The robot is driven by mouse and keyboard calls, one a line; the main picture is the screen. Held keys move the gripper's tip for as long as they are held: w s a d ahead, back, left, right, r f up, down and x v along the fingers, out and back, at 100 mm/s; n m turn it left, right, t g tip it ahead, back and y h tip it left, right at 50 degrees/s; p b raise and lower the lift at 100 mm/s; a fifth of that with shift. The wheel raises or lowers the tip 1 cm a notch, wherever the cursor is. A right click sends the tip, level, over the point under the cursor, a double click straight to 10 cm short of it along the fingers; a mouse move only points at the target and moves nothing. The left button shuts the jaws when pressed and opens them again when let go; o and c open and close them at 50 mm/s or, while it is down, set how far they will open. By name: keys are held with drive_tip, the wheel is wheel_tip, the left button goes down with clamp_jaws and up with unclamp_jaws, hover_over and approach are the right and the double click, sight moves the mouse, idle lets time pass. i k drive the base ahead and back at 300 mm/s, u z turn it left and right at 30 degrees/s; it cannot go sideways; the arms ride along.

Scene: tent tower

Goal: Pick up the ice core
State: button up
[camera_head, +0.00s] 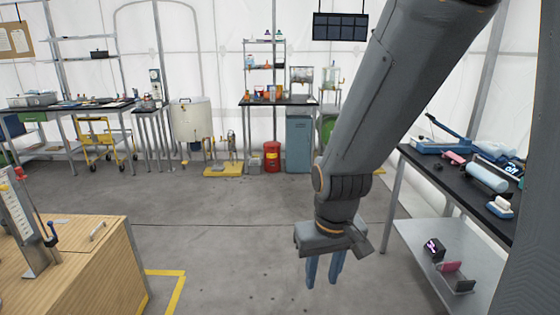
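A pale blue cylinder (487,177), which looks like the ice core, lies on the black-topped table (450,185) at the right. My gripper (323,284) hangs down in the middle right of the view, over the grey floor. Its two blue-grey fingers are apart with nothing between them. It is well to the left of the cylinder and clear of the table.
A blue tool (440,143), a pink item (454,158) and a white-and-blue item (500,206) lie near the cylinder. The table's lower shelf holds small items. A wooden bench (75,270) stands front left. The middle floor is clear.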

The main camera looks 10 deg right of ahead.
sight(495, 183)
drive_tip(key=z, duration=0.35)
drive_tip(key=i, duration=1.8)
drive_tip(key=z, duration=1.4)
drive_tip(key=i, duration=1.65)
drive_tip(key=z, duration=0.6)
